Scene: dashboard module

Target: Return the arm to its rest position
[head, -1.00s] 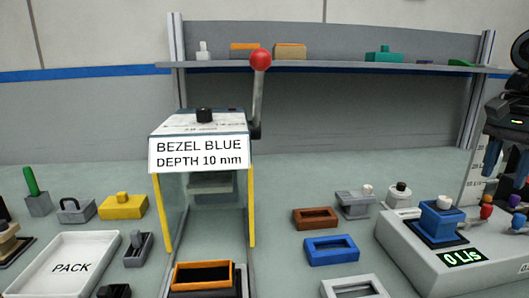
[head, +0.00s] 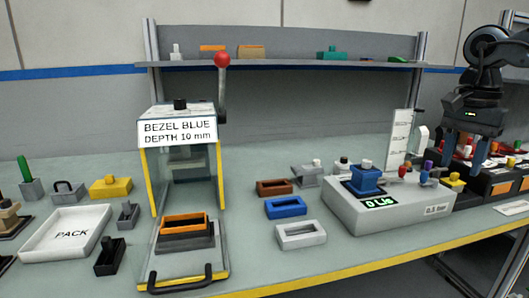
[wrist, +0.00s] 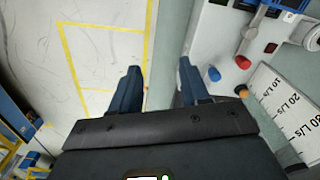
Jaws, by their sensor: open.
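My gripper (head: 465,158) hangs from my dark arm at the right of the head view, fingers pointing down, above the right end of the grey test station (head: 345,208). Its two blue fingers are apart with nothing between them. In the wrist view, my gripper (wrist: 159,80) also shows open and empty, with pale floor marked by yellow lines beyond the left finger and a light grey surface with knobs at the right.
A blue block (head: 366,180) sits on the test station, whose display is lit green. A flow scale card (head: 398,140) stands behind it. Dark bins (head: 500,185) lie right of the station. The press (head: 180,160) with its red-knobbed lever and the PACK tray (head: 65,233) stand left.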

